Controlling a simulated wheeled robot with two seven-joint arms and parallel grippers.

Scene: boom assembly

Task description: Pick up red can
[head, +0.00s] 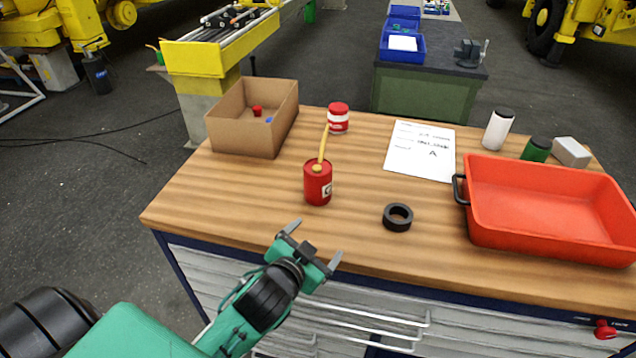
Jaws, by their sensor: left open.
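A red can (318,186) with a yellow spout stands upright on the wooden workbench (240,205), near the middle. Another red can with a white band (338,119) stands farther back on the bench, to the right of the cardboard box. My left gripper (312,247) is open and empty at the bench's front edge, in front of the spouted can and apart from it. Its two fingers point toward the bench. My right gripper is not in view.
A cardboard box (230,131) holds small red and blue items. A black tape ring (397,217) lies right of the spouted can. The front left is clear.

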